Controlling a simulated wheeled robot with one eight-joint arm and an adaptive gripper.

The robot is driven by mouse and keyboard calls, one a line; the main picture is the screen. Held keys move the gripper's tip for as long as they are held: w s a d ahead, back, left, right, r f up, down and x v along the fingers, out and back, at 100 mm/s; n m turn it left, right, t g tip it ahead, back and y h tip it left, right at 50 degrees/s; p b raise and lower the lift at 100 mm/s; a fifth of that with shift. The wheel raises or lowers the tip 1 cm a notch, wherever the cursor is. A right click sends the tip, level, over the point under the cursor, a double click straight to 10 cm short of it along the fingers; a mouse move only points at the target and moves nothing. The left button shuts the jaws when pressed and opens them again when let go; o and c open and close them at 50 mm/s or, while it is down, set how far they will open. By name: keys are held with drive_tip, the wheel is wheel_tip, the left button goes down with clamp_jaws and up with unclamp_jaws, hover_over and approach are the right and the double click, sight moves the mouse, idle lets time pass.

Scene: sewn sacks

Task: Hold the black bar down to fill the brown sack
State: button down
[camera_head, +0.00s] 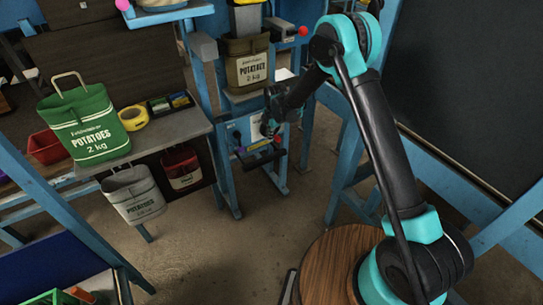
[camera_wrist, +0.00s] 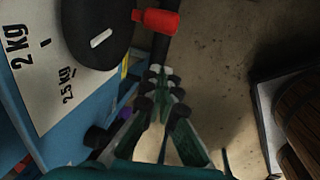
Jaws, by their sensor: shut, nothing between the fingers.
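The brown sack (camera_head: 247,70), marked POTATOES 2 kg, hangs open under the spout of the blue filling frame (camera_head: 226,165). Low on the frame, a black bar (camera_head: 262,158) sits below the pale dial panel. My gripper (camera_head: 268,128) is in front of that panel, just above the bar. In the wrist view my gripper (camera_wrist: 160,80) has its fingertips together, with nothing between them. A dark bar (camera_wrist: 161,48) runs up from the fingertips, near a red knob (camera_wrist: 157,20). I cannot tell whether the fingertips touch it.
The dial panel (camera_wrist: 38,75) reads 2 kg and 2.5 kg beside a round black knob (camera_wrist: 85,25). A table (camera_head: 185,128) at left holds a green sack (camera_head: 84,125) and yellow tape (camera_head: 134,117).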

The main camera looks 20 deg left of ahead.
sight(268, 161)
drive_tip(key=f, duration=0.4)
drive_tip(key=w+a+f, duration=0.1)
drive_tip(key=f, duration=0.4)
drive_tip(key=a+f, duration=0.1)
drive_tip(key=f, duration=0.3)
drive_tip(key=shift+w+f, duration=0.35)
drive_tip(key=shift+w, duration=0.05)
drive_tip(key=shift+t+y, duration=0.5)
drive_tip(key=shift+y, duration=0.2)
drive_tip(key=f, duration=0.5)
drive_tip(key=shift+s+d+f, duration=0.2)
drive_tip(key=shift+s+f, duration=0.05)
drive_tip(key=shift+f, duration=0.1)
drive_tip(key=shift+s+d+f, duration=0.1)
drive_tip(key=shift+s+f, duration=0.05)
drive_tip(key=shift+f, duration=0.2)
idle(2.6)
